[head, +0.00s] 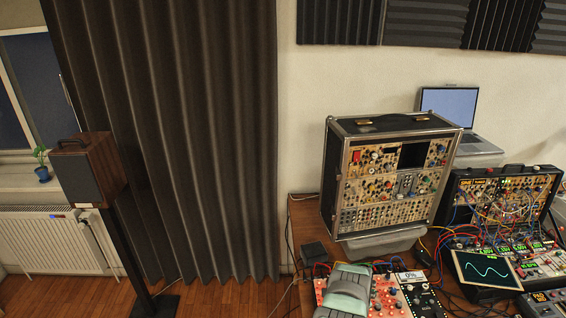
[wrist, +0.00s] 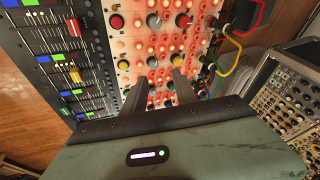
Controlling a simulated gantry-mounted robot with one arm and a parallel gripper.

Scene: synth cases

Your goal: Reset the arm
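My gripper (wrist: 160,92) shows in the wrist view as two dark grey fingers with a gap between them, empty. They point over a control panel (wrist: 150,48) with red-lit buttons and several knobs. I cannot tell whether the fingertips touch the panel. The grey-green housing of my gripper also shows in the head view, low on the right over the front of the table; its fingers are not clearly seen there. The same panel (head: 386,298) shows beside it, partly hidden.
A slider mixer (wrist: 75,65) and loose patch cables (wrist: 243,40) lie close by. A speaker (head: 88,172) stands left; floor between is clear.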

